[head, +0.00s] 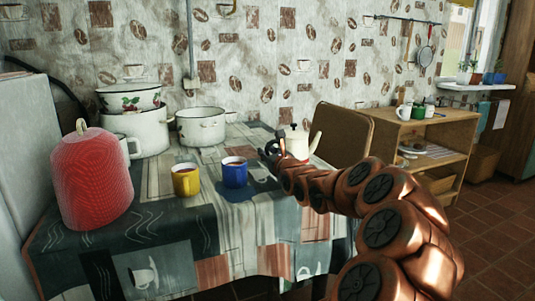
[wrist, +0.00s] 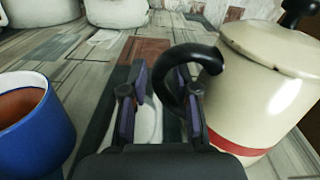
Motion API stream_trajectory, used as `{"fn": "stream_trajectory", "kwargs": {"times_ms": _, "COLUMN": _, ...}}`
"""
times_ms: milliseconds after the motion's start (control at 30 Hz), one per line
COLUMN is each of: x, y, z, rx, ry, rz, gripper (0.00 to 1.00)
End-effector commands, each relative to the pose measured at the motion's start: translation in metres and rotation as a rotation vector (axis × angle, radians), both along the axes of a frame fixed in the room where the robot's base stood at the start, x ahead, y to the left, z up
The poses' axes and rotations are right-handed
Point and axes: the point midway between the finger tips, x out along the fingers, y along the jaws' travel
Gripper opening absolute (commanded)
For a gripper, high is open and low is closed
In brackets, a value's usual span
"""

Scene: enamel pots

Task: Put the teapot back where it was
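The teapot (head: 293,141) is cream with a black knob and handle, near the table's back right edge. In the wrist view its body (wrist: 270,85) shows a red band low down and stands upright on the right. My gripper (wrist: 158,100) is open at the handle (wrist: 203,54). The curve of the handle lies between the fingers, and the right finger overlaps the loop. I see a gap beside the left finger. In the head view my gripper (head: 272,150) is dark and small, left of the teapot.
A blue mug (head: 235,175) and a yellow mug (head: 186,183) with brown contents stand left of my gripper. A red cozy (head: 92,185), stacked white pots (head: 140,132) and another pot (head: 201,128) stand farther left. A chair back (head: 343,135) is behind the teapot.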

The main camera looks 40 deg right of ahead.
Motion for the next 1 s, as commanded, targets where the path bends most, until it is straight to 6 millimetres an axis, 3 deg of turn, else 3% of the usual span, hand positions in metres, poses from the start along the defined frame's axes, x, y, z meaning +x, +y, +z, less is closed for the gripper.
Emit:
{"fn": "stream_trajectory", "kwargs": {"times_ms": 467, "x": -0.001, "y": 0.000, "z": 0.004, "rx": 0.000, "ry": 0.001, "rz": 0.000, "gripper": 0.38}}
{"fn": "stream_trajectory", "kwargs": {"times_ms": 1000, "x": -0.065, "y": 0.021, "z": 0.004, "rx": 0.000, "ry": 0.001, "rz": -0.002, "gripper": 0.38}}
